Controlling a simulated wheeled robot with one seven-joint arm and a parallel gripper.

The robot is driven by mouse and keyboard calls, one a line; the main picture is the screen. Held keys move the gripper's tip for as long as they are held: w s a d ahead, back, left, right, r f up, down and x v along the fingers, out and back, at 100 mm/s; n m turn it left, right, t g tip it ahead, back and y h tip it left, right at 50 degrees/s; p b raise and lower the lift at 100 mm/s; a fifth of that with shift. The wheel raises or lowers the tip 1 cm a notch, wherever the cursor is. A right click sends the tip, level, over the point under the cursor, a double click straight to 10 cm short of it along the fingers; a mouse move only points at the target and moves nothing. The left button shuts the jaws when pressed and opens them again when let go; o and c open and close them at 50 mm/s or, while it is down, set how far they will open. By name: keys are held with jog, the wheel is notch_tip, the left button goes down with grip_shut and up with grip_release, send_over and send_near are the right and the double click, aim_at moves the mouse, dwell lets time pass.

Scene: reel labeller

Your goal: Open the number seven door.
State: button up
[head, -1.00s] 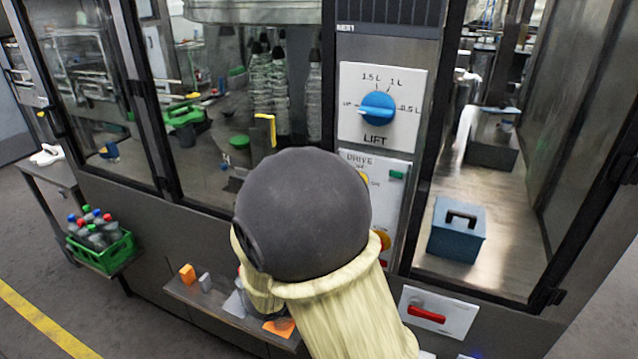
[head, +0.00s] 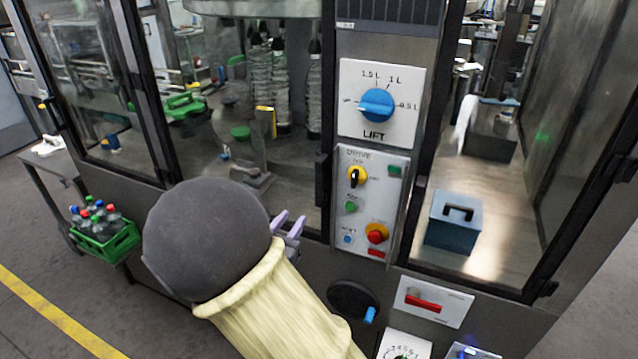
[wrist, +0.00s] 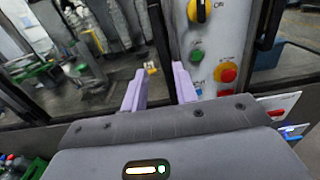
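No number seven is legible on any door. A glass door (head: 205,130) left of the control panel has a dark frame and a black handle (head: 322,182) on its right edge. It looks shut. Another glass door (head: 495,215) stands right of the panel, with a black handle-like piece (head: 418,205) on its left edge. My gripper (head: 288,224) is low in front of the left door, below and left of its handle, partly hidden by my arm. In the wrist view my gripper (wrist: 160,88) is open, its two lilac fingers apart with nothing between them.
The control panel (head: 375,215) carries knobs and buttons, with a blue LIFT dial (head: 377,105) above. A black round part with a blue tip (head: 354,302) and a red switch (head: 423,303) sit below. A green bottle crate (head: 105,240) is at left.

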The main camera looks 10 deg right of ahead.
aim_at(318, 185)
jog(key=p+x, duration=0.4)
jog(key=x, duration=1)
jog(key=shift+w+d+p, duration=0.2)
jog(key=shift+d+p, duration=0.05)
jog(key=shift+p, duration=0.1)
jog(key=shift+w+d+f, duration=0.1)
jog(key=shift+w+d, duration=0.2)
jog(key=shift+w, duration=0.2)
grip_shut()
